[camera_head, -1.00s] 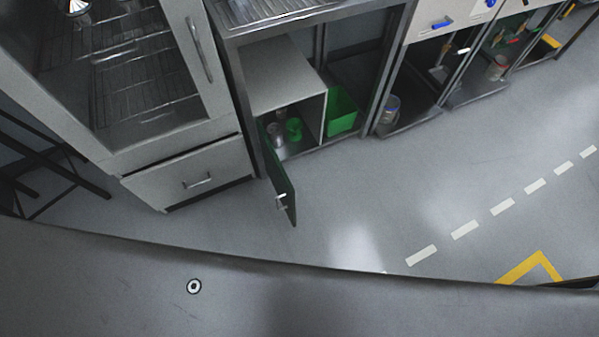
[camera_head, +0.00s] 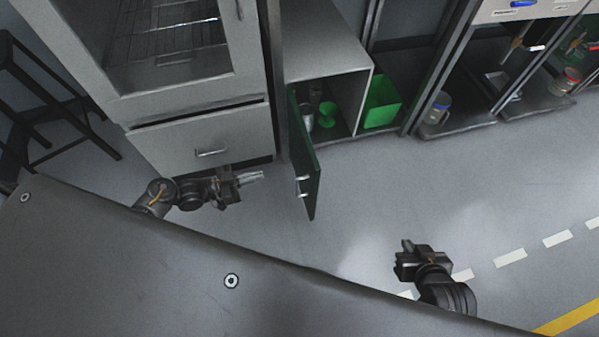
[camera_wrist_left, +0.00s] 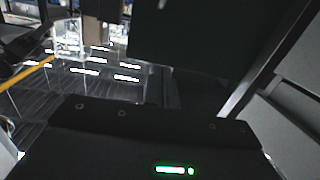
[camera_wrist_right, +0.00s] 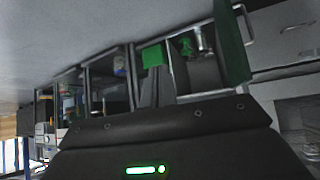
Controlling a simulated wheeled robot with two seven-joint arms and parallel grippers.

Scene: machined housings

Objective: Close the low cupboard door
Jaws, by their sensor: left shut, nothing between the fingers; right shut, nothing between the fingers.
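The low cupboard door (camera_head: 303,150) is dark green and stands open, swung out from the cupboard's left side. Two small pale handle parts (camera_head: 302,186) show near its free end. The low cupboard (camera_head: 322,50) is a pale box, its inside exposed. My left gripper (camera_head: 258,176) is shut and empty, left of the door and apart from it, in front of the drawer. My right gripper (camera_head: 407,245) is shut and empty, to the right of the door over open floor. The door also shows in the right wrist view (camera_wrist_right: 232,45). A dark panel fills much of the left wrist view.
Inside the cupboard are a green item (camera_head: 327,114) and metal containers. A green bin (camera_head: 381,102) stands in the bay to its right. A drawer unit (camera_head: 205,140) is on the left, with a dark stand (camera_head: 40,100) beyond. Floor right of the door is clear.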

